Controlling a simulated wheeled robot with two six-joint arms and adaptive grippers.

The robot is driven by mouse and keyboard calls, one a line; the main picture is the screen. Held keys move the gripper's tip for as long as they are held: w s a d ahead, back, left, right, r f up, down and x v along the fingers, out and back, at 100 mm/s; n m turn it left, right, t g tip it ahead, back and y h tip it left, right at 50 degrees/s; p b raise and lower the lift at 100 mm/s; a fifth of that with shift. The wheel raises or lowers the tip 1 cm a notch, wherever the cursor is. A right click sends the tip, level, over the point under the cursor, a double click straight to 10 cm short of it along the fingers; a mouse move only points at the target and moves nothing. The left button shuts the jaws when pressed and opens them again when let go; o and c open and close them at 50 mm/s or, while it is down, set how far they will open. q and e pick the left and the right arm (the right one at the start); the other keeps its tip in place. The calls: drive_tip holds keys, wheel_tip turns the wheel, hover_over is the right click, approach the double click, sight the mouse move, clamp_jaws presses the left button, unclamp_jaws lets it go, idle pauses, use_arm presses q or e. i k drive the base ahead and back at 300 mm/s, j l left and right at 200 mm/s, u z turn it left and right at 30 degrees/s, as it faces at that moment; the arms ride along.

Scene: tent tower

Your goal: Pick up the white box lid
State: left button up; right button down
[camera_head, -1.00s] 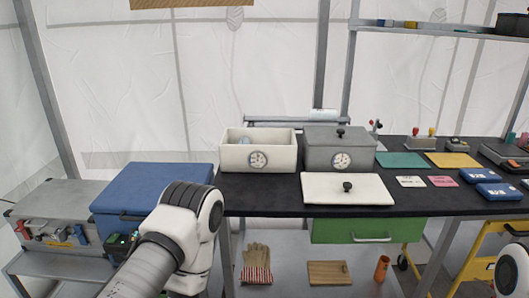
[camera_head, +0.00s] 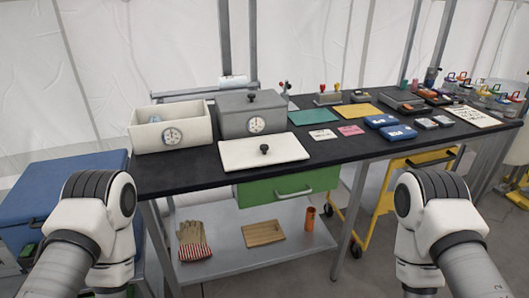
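The white box lid (camera_head: 240,154) lies flat on the black tabletop near its front edge, with a dark round knob on top. The open white box (camera_head: 150,134) with a dial on its front stands behind it to the left. The grey box (camera_head: 232,118) with its own grey lid and dark knob stands just behind the white lid. My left arm is at the lower left and my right arm at the lower right, both short of the table. Neither gripper shows in the view, and nothing touches the white lid.
The black table (camera_head: 180,174) has a green drawer (camera_head: 262,191) under it and a lower shelf with gloves (camera_head: 194,238), a wooden board (camera_head: 262,233) and an orange cup (camera_head: 310,218). Coloured mats and blue cases (camera_head: 399,132) lie to the right. A blue box (camera_head: 50,190) stands at left.

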sight(244, 153)
drive_tip(key=i+l, duration=0.15)
drive_tip(key=l, duration=0.2)
drive_tip(key=i+l, duration=0.15)
drive_tip(key=l, duration=0.25)
drive_tip(key=i+l, duration=0.15)
drive_tip(key=l, duration=0.2)
drive_tip(key=i+l+u, duration=0.1)
drive_tip(key=l, duration=0.3)
drive_tip(key=i, duration=0.05)
